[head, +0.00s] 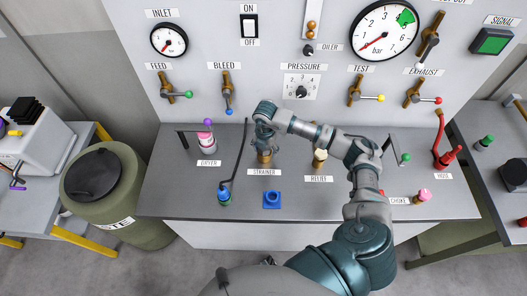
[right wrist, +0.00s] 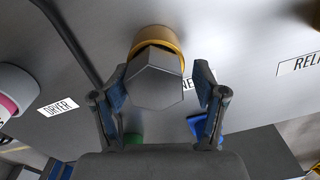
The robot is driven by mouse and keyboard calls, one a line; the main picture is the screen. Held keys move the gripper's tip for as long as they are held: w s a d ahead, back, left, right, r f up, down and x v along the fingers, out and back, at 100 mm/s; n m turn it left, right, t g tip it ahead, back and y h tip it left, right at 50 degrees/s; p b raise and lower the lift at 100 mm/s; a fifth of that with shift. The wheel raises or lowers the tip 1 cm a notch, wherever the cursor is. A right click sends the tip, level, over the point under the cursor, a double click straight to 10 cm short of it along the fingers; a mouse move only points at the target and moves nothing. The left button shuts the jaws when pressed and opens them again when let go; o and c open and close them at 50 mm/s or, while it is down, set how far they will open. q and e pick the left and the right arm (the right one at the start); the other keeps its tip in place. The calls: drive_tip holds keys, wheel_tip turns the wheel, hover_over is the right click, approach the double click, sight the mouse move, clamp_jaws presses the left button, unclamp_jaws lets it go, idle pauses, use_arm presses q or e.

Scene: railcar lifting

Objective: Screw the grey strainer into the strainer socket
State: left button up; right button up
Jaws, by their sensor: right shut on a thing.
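The strainer socket (head: 264,157) is a brass-coloured fitting standing on the grey bench behind the STRAINER label. In the right wrist view its brass ring (right wrist: 156,36) shows just beyond the grey strainer (right wrist: 156,78), a grey hexagonal head lined up with the ring. My right gripper (head: 264,142) is directly above the socket, with one finger on each side of the strainer, shut on it. In the head view the gripper hides most of the strainer. How deep its thread sits cannot be seen. My left gripper is not in view.
The white-and-pink dryer (head: 207,145) and a black hose with a blue-green end (head: 225,194) stand to the left. A blue fitting (head: 272,200) lies in front. The relief fitting (head: 319,157) is close on the right. The gauge panel (head: 220,50) rises behind.

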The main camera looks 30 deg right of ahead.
drive_tip(key=n+b, duration=0.1)
drive_tip(key=n, duration=0.2)
drive_tip(key=f+n+b, duration=0.1)
drive_tip(key=n, duration=0.2)
drive_tip(key=n+b, duration=0.1)
drive_tip(key=n, duration=0.2)
drive_tip(key=shift+r+n, duration=0.1)
drive_tip(key=shift+n, duration=0.2)
drive_tip(key=n, duration=0.1)
drive_tip(key=n+b, duration=0.1)
drive_tip(key=shift+s+a+r+n, duration=0.1)
drive_tip(key=shift+a+r+n, duration=0.05)
drive_tip(key=shift+n, duration=0.25)
drive_tip(key=shift+r+n, duration=0.15)
drive_tip(key=shift+n, duration=0.15)
